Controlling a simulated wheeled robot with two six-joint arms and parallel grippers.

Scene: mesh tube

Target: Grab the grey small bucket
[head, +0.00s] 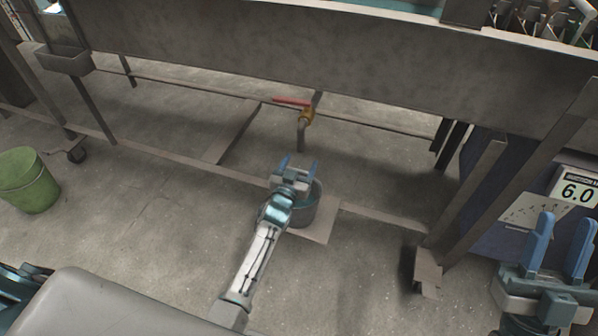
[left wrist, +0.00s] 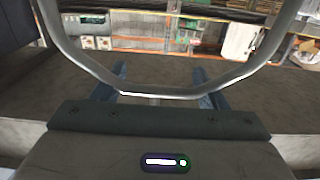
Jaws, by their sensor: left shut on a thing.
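The grey small bucket (head: 306,211) stands upright by a flat plate on the floor, under the tap, partly hidden by my left arm. My left gripper (head: 298,166) is over it, with its blue fingers at the bucket's top. In the left wrist view a grey curved bar (left wrist: 98,72), seemingly the bucket's handle or rim, runs down between the fingers of my left gripper (left wrist: 156,90), which is shut on it. The exact contact is hard to see. My right gripper (head: 562,228) is at the right edge, fingers apart and empty.
A brass tap (head: 306,117) with a red lever hangs from the large metal trough (head: 230,45) just behind the bucket. Metal frame bars run along the floor. A green bucket (head: 28,182) stands far left. A blue machine (head: 560,190) showing 6.0 is right. The front floor is clear.

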